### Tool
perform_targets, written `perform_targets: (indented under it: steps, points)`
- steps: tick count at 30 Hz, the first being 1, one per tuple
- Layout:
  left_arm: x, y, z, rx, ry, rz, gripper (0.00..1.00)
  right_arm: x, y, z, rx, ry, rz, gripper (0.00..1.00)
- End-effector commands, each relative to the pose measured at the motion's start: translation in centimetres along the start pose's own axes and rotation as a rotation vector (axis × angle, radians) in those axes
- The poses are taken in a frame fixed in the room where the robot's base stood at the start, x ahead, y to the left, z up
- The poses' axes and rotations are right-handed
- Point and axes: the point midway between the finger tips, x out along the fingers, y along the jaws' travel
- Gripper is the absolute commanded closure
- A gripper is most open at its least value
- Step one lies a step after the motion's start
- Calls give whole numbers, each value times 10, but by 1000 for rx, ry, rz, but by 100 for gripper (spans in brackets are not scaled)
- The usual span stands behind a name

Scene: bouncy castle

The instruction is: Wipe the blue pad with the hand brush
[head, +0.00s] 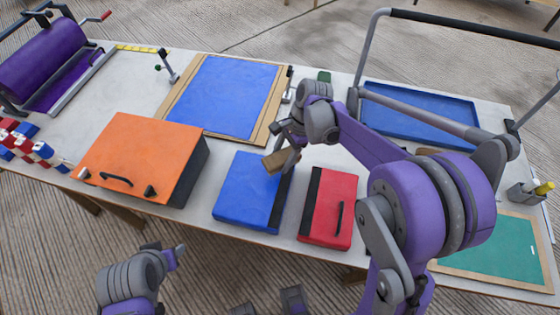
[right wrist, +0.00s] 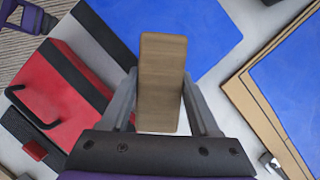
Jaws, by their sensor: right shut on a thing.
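The blue pad (head: 245,195) is a flat blue slab with a dark strip along its right side, lying near the table's front edge. It also shows at the top of the right wrist view (right wrist: 205,30). My right gripper (head: 284,150) is shut on the hand brush, whose wooden block (head: 276,162) overlaps the pad's upper right part in the head view. The brush (right wrist: 162,75) stands out between the fingers in the right wrist view. Its bristles are hidden, and I cannot tell whether it touches the pad. Part of my left arm shows at lower left, without a clear gripper.
A red case (head: 325,205) lies right of the pad, an orange box (head: 140,155) to its left. A framed blue board (head: 228,95) lies behind it. A blue tray (head: 425,115) with a grey hinged frame stands at back right. A purple roller (head: 40,65) stands far left.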

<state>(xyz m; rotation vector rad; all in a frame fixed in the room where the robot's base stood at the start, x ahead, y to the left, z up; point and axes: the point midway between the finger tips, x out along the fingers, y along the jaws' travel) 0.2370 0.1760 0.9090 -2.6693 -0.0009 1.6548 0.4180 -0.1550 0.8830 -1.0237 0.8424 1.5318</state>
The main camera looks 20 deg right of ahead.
Motion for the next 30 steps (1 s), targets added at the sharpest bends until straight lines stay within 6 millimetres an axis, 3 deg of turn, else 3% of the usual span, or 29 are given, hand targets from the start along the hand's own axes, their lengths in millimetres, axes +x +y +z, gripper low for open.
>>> perform_targets:
  steps: [12, 30]
  points:
    - [-20, 0, -18, 0, 14, 0, 50, -38, -5, 8, -6, 0, 1, 90]
    - [-20, 0, -18, 0, 14, 0, 50, -39, -5, 8, -6, 0, 3, 90]
